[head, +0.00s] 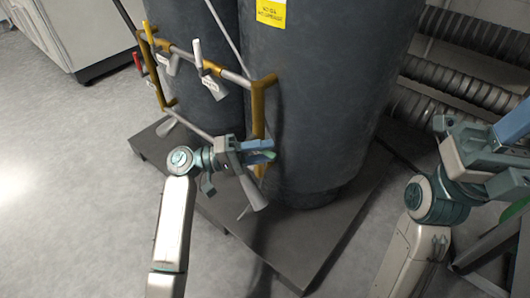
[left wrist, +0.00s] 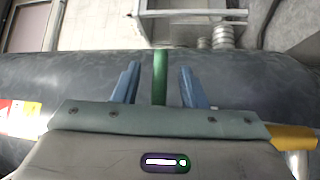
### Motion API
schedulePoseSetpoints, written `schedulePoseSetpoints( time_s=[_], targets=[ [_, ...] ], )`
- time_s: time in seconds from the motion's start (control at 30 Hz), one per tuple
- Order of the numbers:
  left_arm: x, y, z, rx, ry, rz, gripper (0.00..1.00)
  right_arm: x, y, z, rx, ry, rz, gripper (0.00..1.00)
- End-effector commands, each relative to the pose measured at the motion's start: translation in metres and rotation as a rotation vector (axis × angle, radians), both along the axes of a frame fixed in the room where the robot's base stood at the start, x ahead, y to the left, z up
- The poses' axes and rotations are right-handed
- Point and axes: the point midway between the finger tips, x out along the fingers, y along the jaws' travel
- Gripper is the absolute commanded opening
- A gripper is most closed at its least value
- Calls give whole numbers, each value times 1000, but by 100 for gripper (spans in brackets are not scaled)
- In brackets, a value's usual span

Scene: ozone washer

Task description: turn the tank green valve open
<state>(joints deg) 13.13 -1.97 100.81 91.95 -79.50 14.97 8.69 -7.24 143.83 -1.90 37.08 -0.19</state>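The green valve handle (left wrist: 160,78) stands between the two blue fingers of my left gripper (left wrist: 159,86) in the left wrist view, with a gap on each side. In the head view my left gripper (head: 260,150) is at the lower right end of the tank's pipe frame, in front of the dark tank (head: 318,100). There the gripper mostly hides the green handle. My left gripper is open around the handle. My right gripper (head: 515,122) is at the right edge of the head view, partly cut off, away from the tank.
Yellow and grey pipes (head: 258,115) with white-handled valves (head: 198,55) and a red-handled valve (head: 137,62) run left of my left gripper. The tanks stand on a dark platform (head: 290,240). Corrugated ducts (head: 460,85) lie behind. Grey floor (head: 70,180) is clear at left.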

Motion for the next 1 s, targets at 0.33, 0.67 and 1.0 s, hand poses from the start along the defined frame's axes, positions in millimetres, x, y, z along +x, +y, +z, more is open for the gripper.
schedulePoseSetpoints(
  time_s=[0.33, 0.67, 1.0],
  targets=[
    [1, -6, 1, 0, 0, 0, 38, 0, -1, 3, 8, -13, 3, 36],
    [1, -6, 1, 0, 0, 0, 0, -1, -1, 3, 7, -12, 3, 36],
    [1, -6, 4, -34, 26, 1, 0, -1, 0, 4, 3, -7, 0, 36]
  ],
)
